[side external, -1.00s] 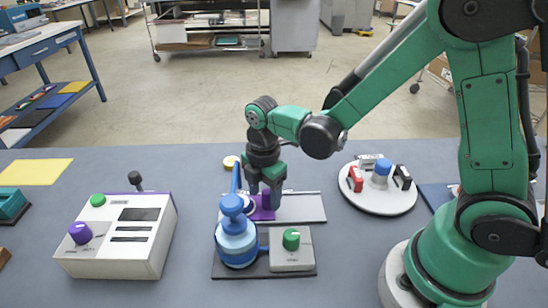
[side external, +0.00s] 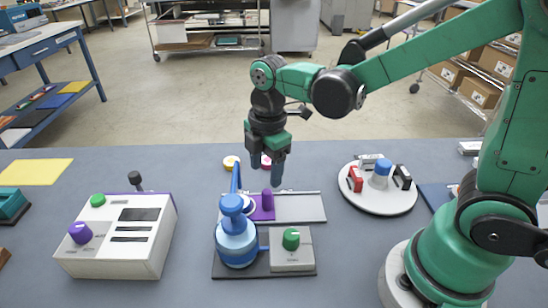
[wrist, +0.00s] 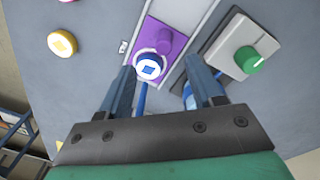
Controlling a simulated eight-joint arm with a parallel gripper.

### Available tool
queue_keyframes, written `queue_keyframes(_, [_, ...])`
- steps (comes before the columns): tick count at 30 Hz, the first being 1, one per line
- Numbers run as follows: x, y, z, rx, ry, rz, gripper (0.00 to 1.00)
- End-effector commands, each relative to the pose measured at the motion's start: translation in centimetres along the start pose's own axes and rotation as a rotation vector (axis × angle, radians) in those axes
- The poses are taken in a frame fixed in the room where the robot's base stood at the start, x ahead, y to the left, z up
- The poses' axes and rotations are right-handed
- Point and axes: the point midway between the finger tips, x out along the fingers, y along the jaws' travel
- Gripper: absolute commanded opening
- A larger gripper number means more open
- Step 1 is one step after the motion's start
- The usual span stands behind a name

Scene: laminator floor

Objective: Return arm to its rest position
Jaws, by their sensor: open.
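My green arm's gripper (side external: 267,170) is in the air above the purple slider block (side external: 267,200) on the grey rail plate (side external: 300,207). Its dark fingers are apart with nothing between them, and they do not touch the block. In the wrist view my gripper (wrist: 168,80) shows two spread fingers, with the purple block (wrist: 165,42) and a white disc with a blue mark (wrist: 150,66) beyond the tips.
A blue device with an upright lever (side external: 237,240) and a green-knob box (side external: 291,250) stand close below. A control box (side external: 120,240) is at left, a round white turntable (side external: 378,200) at right. A yellow sheet (side external: 35,172) lies far left.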

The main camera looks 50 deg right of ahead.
Motion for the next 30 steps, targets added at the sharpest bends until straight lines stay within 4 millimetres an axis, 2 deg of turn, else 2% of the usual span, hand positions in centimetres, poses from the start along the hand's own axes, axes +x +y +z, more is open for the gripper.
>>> queue_keyframes(7, [-3.6,-1.6,2.1,0.645,0.127,0.231,0.59])
queue_keyframes(12, [-5.0,-2.7,3.3,1.074,0.290,0.353,0.59])
queue_keyframes(15, [-5.3,-3.1,3.7,1.245,0.375,0.390,0.59])
queue_keyframes(21, [-5.5,-3.4,4.1,1.392,0.457,0.415,0.59])
queue_keyframes(30, [-5.5,-3.4,4.0,1.397,0.460,0.414,0.59])
